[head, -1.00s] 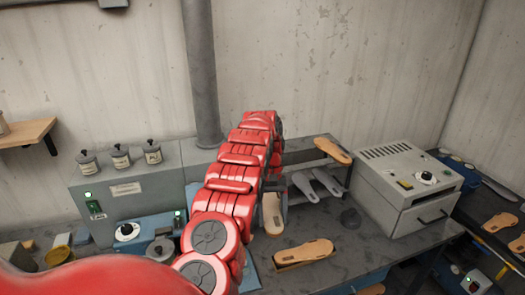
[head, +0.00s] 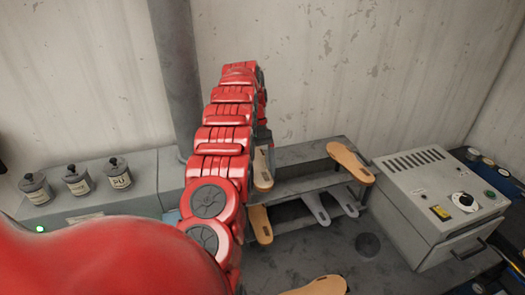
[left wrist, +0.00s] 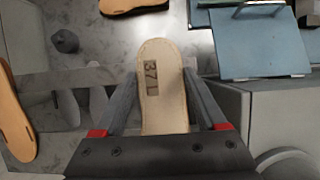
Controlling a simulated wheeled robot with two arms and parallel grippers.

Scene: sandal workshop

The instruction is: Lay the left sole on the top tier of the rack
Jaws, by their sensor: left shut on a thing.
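My left gripper (left wrist: 163,92) is shut on the left sole (left wrist: 163,65), a pale sole marked "37 L" in the left wrist view. In the head view, the held sole (head: 263,170) shows just beyond my red arm, by the left end of the rack's top tier (head: 305,155). The gripper is mostly hidden by the arm there. Whether the sole touches the tier I cannot tell. Another tan sole (head: 349,161) lies on the right end of the top tier. My right gripper is not in view.
A tan sole (head: 260,224) shows lower down at the rack's left, and grey sole shapes (head: 330,205) are on the lower level. A grey machine (head: 435,205) stands right of the rack. A tan sole (head: 318,286) lies on the bench. The top tier's middle is bare.

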